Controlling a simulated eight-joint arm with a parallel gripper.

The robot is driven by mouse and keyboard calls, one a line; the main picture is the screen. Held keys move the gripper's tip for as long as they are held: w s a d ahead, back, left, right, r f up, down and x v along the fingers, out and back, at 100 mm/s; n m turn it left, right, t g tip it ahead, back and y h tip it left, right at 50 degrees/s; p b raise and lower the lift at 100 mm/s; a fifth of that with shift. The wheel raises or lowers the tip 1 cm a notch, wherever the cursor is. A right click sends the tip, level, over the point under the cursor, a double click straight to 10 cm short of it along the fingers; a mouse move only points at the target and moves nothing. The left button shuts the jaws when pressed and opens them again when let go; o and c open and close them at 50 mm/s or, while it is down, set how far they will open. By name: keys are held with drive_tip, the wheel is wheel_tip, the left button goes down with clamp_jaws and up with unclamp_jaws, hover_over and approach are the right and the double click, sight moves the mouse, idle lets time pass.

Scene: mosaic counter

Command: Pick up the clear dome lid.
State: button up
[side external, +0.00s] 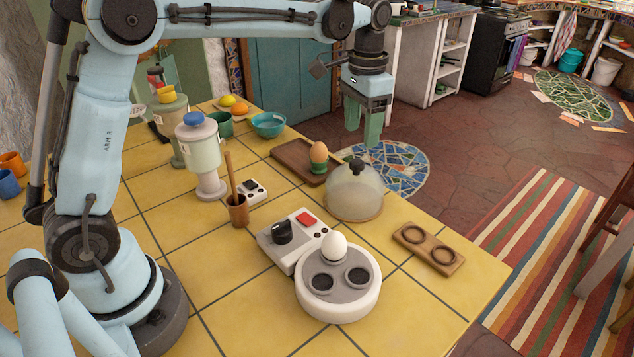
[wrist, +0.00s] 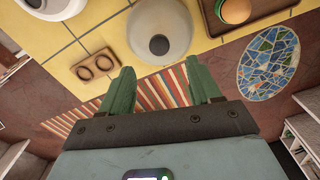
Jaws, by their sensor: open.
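The clear dome lid (side external: 354,193) sits on the yellow tiled counter near its far edge. It is a cloudy, see-through dome with a dark round knob on top. In the wrist view the dome lid (wrist: 160,32) is at the top middle, seen from above, with its knob in the centre. My gripper (side external: 363,135) is open and empty, with its green fingers pointing down, above and behind the lid. In the wrist view my gripper (wrist: 164,88) has its two fingers apart, and the lid lies beyond the fingertips, not between them.
A brown tray (side external: 290,152) with an egg (side external: 319,152) in a green cup is beside the lid. A wooden two-hole holder (side external: 412,236) lies on its other side. A white round egg cooker (side external: 339,305) and a control box (side external: 273,238) stand nearer. The counter edge is close.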

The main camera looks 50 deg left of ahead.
sight(358, 162)
drive_tip(key=shift+s+f, duration=0.1)
drive_tip(key=shift+f, duration=3.45)
drive_tip(key=shift+c, duration=0.3)
clamp_jaws()
